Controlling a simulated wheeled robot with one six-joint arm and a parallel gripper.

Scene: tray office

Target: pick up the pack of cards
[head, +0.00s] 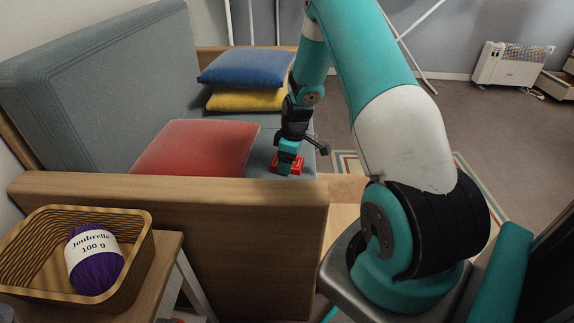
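A small red pack, apparently the pack of cards (299,163), lies on the grey sofa seat near its front edge, just behind the wooden armrest. My gripper (286,160) points down right at the pack and covers its middle. Red shows on both sides of the gripper. The view is too small to tell whether the fingers are open or closed, or whether they touch the pack.
A red cushion (195,149) lies left of my gripper. A blue cushion (246,67) rests on a yellow one (247,99) behind. The wooden armrest (200,205) stands in front. A wicker basket (25,280) holds purple yarn (95,272).

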